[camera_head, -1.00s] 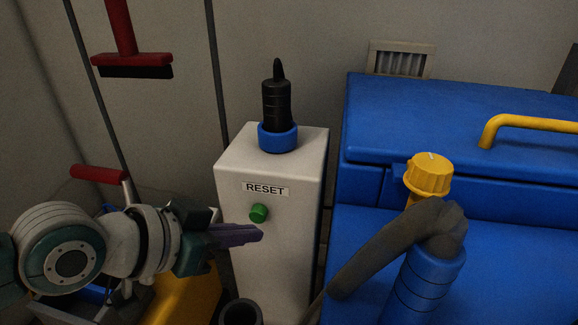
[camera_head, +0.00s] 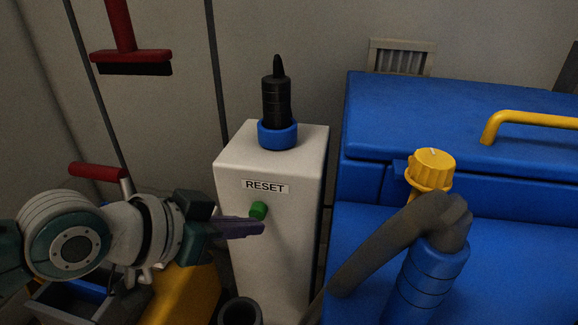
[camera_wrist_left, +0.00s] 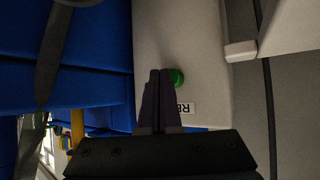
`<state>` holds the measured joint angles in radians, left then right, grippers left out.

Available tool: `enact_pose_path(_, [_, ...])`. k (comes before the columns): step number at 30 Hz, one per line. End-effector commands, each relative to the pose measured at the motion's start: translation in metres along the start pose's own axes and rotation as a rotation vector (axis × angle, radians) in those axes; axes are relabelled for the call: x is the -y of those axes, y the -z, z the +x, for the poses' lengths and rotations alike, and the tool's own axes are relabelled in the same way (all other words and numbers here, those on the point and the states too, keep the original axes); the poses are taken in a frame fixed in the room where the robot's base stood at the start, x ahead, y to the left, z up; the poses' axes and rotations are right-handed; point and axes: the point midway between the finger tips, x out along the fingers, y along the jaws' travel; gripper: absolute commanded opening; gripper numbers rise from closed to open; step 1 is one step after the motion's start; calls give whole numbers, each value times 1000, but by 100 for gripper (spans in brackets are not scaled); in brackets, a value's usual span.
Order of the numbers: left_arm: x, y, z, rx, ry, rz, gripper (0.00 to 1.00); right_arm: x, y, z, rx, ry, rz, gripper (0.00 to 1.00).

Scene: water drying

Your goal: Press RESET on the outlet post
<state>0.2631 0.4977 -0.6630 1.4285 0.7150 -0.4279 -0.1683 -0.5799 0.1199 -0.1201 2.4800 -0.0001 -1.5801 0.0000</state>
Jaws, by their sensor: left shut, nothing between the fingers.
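The white outlet post (camera_head: 275,260) stands in the middle of the head view, with a RESET label (camera_head: 265,187) on its front face. The green button (camera_head: 258,210) sits just below the label. My left gripper (camera_head: 262,228) is shut and empty, its purple fingertips just below the button in the head view. In the left wrist view the shut fingers (camera_wrist_left: 159,72) lie beside the green button (camera_wrist_left: 177,77), partly beside the label (camera_wrist_left: 186,108). I cannot tell whether the fingertips touch the post or button. My right gripper is not in view.
A black nozzle in a blue collar (camera_head: 277,134) stands on top of the post. A blue machine (camera_head: 365,235) with a yellow knob (camera_head: 432,170) and a thick grey hose (camera_head: 375,252) fills the right. A dark tube opening (camera_head: 240,311) is at the post's foot.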

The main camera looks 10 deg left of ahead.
Motion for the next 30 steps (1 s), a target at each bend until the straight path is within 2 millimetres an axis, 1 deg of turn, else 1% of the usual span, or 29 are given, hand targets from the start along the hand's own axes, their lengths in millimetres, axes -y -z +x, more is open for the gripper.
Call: enact_pose_path(30, [4, 4, 7, 0, 0, 0, 0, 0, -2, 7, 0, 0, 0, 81])
